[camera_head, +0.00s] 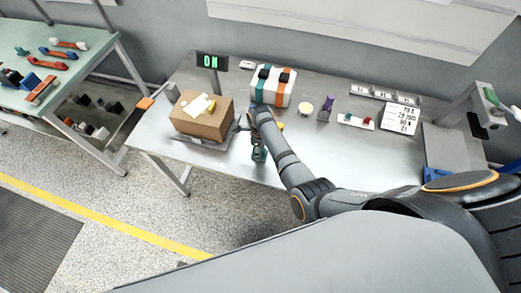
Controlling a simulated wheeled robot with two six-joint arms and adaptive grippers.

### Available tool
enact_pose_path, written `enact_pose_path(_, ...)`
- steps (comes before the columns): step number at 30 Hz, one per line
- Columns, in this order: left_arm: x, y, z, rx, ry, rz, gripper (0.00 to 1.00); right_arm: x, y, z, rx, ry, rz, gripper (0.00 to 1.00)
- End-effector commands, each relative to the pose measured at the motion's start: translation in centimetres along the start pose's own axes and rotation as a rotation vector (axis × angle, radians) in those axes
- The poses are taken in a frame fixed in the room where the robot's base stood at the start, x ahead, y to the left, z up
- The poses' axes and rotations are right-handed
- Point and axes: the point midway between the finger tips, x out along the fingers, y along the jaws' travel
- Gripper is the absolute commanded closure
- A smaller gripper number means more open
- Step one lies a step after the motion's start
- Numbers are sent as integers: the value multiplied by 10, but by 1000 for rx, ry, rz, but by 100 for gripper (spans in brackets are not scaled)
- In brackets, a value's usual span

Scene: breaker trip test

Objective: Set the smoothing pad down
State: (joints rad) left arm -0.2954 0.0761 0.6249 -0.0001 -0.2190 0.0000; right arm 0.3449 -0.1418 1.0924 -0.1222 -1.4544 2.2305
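My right arm comes in from the right and reaches over the metal table (340,162). Its gripper (258,153) points down near the table's front edge, right of the cardboard box (203,122). A small dark teal shape shows at the fingers, too small to tell whether it is the smoothing pad held there or part of the gripper. Finger opening cannot be made out. A yellow item (281,126) is partly hidden behind my forearm. My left gripper is out of view.
White and yellow items (197,105) lie on the box. A green "ON" display (211,62) stands behind it. A white case with teal and orange straps (271,86), a purple item (326,108) and a printed card (401,118) stand farther back. The table's front middle is mostly clear.

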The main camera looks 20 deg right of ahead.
Motion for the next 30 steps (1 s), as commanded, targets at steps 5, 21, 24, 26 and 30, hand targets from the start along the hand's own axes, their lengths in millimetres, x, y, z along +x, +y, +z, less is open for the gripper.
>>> enact_pose_path(5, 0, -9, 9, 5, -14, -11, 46, 1, -1, 0, 0, 0, -1, 40)
enact_pose_path(21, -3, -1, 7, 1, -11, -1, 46, -28, -1, 1, 0, -3, -4, 35)
enact_pose_path(24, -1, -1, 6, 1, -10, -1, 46, -53, -2, 1, 1, -4, -5, 35)
enact_pose_path(26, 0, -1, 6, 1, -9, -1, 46, -68, -1, 1, 1, -5, -5, 35)
enact_pose_path(30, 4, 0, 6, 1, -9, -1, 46, -98, -1, 1, 0, -3, -4, 35)
